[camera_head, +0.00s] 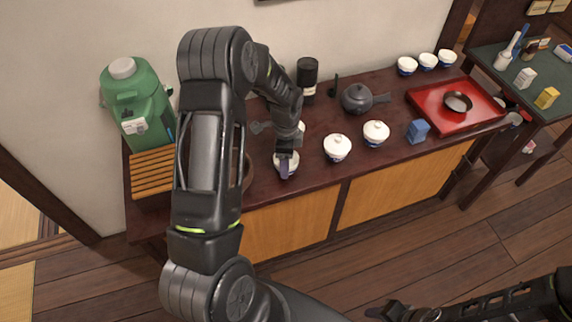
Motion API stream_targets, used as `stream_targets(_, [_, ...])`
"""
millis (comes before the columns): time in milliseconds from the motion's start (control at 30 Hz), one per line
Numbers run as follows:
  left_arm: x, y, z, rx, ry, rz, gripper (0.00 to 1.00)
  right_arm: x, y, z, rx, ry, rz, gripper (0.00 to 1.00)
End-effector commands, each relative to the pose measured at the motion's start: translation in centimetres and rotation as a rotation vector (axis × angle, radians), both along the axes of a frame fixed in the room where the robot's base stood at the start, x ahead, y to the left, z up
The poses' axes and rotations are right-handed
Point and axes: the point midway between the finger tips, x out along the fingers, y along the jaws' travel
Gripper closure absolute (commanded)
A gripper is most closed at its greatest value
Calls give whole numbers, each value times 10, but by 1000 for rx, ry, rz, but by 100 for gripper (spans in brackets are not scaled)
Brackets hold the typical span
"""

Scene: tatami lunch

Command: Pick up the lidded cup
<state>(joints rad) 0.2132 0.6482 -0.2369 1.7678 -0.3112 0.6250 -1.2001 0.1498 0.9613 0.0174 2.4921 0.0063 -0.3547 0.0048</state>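Two white lidded cups stand upright on the dark sideboard (316,122), one near the middle (337,149) and one to its right (376,133). A third white cup (292,167) is at the left, largely hidden behind my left gripper (284,166); I cannot make out its lid. My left gripper points down at this cup, its fingers overlapping it in the picture. Whether the fingers touch or grip it cannot be told. My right gripper (388,311) is low at the bottom edge, away from the sideboard, and its fingers are unclear.
A grey teapot (357,98) and black canister (307,76) stand behind the cups. A blue box (418,131) and a red tray (424,99) with a dark bowl are right. A green jug (138,100) and wooden slats (152,172) are left. Small bowls (427,62) line the back.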

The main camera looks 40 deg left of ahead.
Motion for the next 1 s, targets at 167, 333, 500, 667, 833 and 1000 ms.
stream_targets(167, [0, 0, 1, 0, -1, 0, 78, 0, 0, 0, 0, 0, 0, 64])
stream_targets(333, [1, 0, 11, 0, -2, 0, 78, 0, 0, -3, 1, -1, 0, 64])
stream_targets(500, [1, 0, 38, 0, -6, 1, 78, 1, 0, -8, 2, -3, 1, 64])
stream_targets(667, [1, 0, 70, 0, -4, 1, 78, 2, 1, -13, 3, -5, 1, 64])
stream_targets(833, [1, 0, 94, 0, -2, 1, 78, 2, 1, -16, 4, -7, 2, 64])
stream_targets(1000, [0, 0, 101, 0, 0, 0, 78, 2, 1, -16, 5, -7, 2, 64])
